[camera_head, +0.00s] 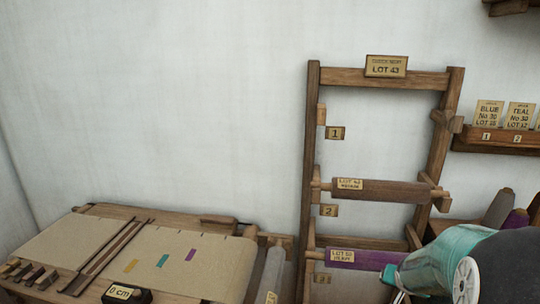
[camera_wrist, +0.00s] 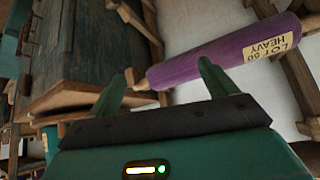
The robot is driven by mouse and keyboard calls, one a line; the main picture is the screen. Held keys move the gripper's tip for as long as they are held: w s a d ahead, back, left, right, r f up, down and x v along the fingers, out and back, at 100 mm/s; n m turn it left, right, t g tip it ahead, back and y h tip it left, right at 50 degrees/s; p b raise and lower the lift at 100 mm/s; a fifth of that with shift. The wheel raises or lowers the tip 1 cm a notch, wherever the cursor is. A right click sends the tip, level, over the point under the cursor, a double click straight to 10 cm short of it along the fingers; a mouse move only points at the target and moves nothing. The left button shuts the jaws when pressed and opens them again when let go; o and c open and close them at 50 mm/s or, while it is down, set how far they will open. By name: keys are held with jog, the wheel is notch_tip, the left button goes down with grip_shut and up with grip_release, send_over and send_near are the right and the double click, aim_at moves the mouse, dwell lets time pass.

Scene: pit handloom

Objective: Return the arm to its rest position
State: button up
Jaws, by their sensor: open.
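My gripper (camera_wrist: 160,72) is open, with its two green fingers spread apart in the wrist view. A purple roll labelled "LOT 50 HEAVY" (camera_wrist: 190,66) shows just beyond the fingers, and the right finger overlaps it. I cannot tell whether they touch. In the head view the same purple roll (camera_head: 352,258) lies across the lower level of the wooden rack (camera_head: 312,150). My teal arm fills the lower right corner there and hides the roll's right end. The fingertips are not clear in that view.
A brown roll (camera_head: 385,191) sits on the rack's middle level; the top level, tagged 1, is empty. A wall shelf (camera_head: 500,140) with cards is at right, above several upright rolls (camera_head: 500,208). The loom table (camera_head: 190,262) stands at lower left. Bare wall lies above it.

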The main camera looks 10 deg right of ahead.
jog(key=s+a+r+n+y, duration=0.1)
jog(key=s+a+r+n, duration=0.1)
jog(key=s+a+r, duration=0.35)
jog(key=s+a+r+n, duration=0.1)
jog(key=s+a+r, duration=0.1)
jog(key=a+r, duration=0.55)
jog(key=s+a+r+n+y, duration=0.2)
jog(key=s+a+n+y, duration=0.1)
jog(key=s+a, duration=0.9)
jog(key=shift+s+a+r+n+g, duration=0.25)
jog(key=shift+s+a+n+g, duration=0.15)
jog(key=shift+a+n, duration=0.5)
